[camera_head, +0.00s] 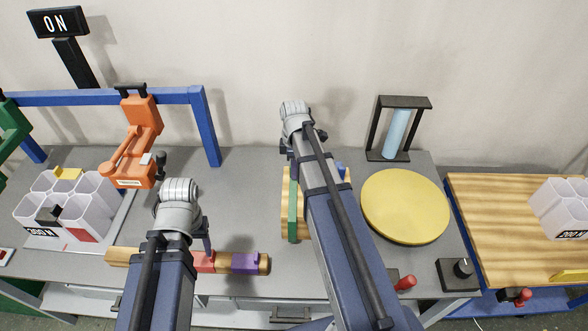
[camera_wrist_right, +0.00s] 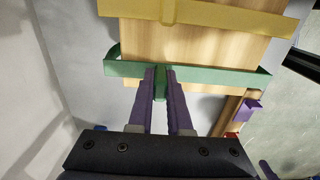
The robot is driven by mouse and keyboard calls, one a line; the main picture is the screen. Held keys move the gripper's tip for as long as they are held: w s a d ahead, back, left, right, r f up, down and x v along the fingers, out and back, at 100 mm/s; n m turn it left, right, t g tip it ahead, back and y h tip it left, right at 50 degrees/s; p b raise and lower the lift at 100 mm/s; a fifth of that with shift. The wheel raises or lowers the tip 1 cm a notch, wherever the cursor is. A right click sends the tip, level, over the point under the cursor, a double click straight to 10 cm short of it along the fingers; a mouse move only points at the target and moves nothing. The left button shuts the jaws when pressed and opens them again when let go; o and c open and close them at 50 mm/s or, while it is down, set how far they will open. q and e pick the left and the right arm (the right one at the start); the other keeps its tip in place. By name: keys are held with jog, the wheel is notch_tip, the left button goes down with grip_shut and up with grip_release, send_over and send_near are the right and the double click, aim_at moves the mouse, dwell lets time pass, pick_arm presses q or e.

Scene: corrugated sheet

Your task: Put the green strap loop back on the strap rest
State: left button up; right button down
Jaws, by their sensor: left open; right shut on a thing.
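The green strap loop (camera_wrist_right: 215,74) lies across a pale wooden block (camera_wrist_right: 195,40) in the wrist view, its ends reaching past the block's sides. Whether it still encircles the block I cannot tell. It also shows in the head view (camera_head: 293,212). My right gripper (camera_wrist_right: 160,75) is shut on the loop's green tab. A wooden bar with red and purple bands, seemingly the strap rest (camera_head: 122,256), lies at the table's front left of the block. My left gripper (camera_head: 207,240) is open above the bar, partly hidden by its own arm.
A yellow strap (camera_wrist_right: 210,15) crosses the same block. A round yellow disc (camera_head: 405,206) lies to the right, with a black frame holding a blue cylinder (camera_head: 396,135) behind. White cups (camera_head: 90,190) and an orange clamp (camera_head: 138,140) stand left. Grey table is clear between bar and block.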

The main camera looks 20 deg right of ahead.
jog(key=shift+f, duration=0.1)
jog(key=shift+c, duration=1.8)
grip_release()
jog(key=shift+r+p, duration=3.05)
jog(key=s+a+f+m+b, duration=0.1)
jog(key=s+a+m, duration=0.3)
jog(key=s+a, duration=0.3)
jog(key=s+a+f+m+h+b, duration=0.1)
jog(key=s+a+m, duration=0.4)
jog(key=a, duration=0.9)
jog(key=s, duration=0.2)
jog(key=shift+s+a+f, duration=0.15)
jog(key=shift+s+a, duration=0.15)
jog(key=shift+a, duration=0.1)
